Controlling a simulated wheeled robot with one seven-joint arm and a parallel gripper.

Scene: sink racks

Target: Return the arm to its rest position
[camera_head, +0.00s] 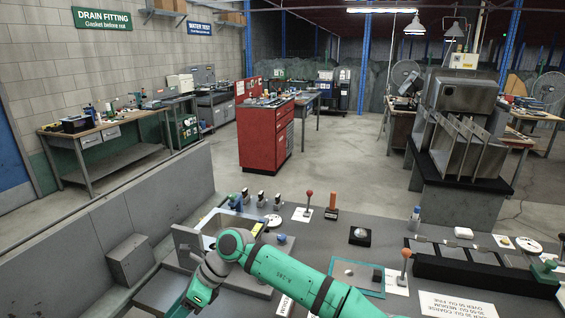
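My teal arm reaches from the bottom edge toward the left over the grey worktop and bends down at a rounded joint. My gripper (198,294) is at the lower left, past the grey wrist, low over the front left of the worktop. Its fingertips are small and partly cut off by the arm's angle, so I cannot tell whether they are open or shut. I see nothing clearly held in it.
Close to the arm stand a red-knobbed lever (309,199), an orange-handled tool (332,203), a teal-rimmed tray (345,268), a second lever (405,262) and a long black rack (470,273). A grey low wall (120,220) runs along the left. The air above the worktop's middle looks clear.

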